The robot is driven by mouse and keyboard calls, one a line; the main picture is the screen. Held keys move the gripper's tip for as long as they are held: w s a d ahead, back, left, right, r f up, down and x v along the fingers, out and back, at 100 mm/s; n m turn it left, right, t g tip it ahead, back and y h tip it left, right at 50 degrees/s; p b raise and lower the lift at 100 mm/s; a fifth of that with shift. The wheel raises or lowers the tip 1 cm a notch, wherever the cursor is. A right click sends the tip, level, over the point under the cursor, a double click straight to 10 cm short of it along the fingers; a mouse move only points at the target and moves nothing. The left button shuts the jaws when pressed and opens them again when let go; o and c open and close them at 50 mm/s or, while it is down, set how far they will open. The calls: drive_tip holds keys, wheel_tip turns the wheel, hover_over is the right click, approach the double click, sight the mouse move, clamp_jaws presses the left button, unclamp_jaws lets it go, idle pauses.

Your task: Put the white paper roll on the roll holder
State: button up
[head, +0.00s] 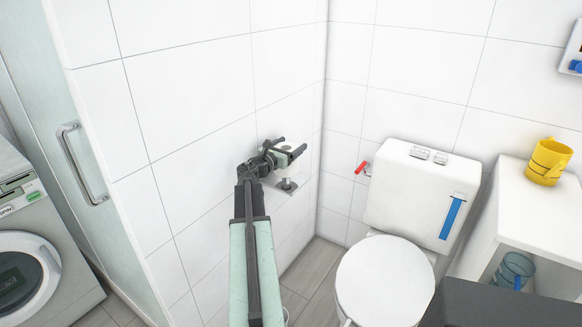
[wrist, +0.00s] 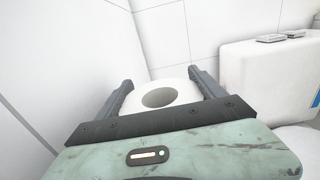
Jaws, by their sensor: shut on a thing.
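The white paper roll (wrist: 168,82) is between the two fingers of my gripper (wrist: 160,78) in the wrist view, its round hole facing the camera. In the head view my gripper (head: 291,148) is shut on the roll, which is mostly hidden by the fingers and blends with the white wall. The roll holder (head: 288,186) is a small metal plate with a short upright post, at the tiled wall near the corner. The held roll appears above the post in the picture; the gap between them is hard to judge. The holder is not visible in the wrist view.
A white toilet (head: 386,280) stands right of the corner, with a red-handled valve (head: 362,168) beside its tank. A yellow mug (head: 548,162) is on a white shelf unit (head: 508,215) at the right. A washing machine (head: 45,240) and a glass door with a handle (head: 82,165) are at the left.

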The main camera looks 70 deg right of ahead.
sight(292, 170)
wheel_tip(292, 170, down, 4)
drive_tip(key=b, duration=0.3)
drive_tip(key=shift+b, duration=0.4)
drive_tip(key=shift+r, duration=0.2)
drive_tip(key=shift+f, duration=0.1)
drive_tip(key=o, duration=1)
drive_tip(key=shift+f, duration=0.1)
drive_tip(key=o, duration=0.5)
drive_tip(key=shift+c, duration=0.2)
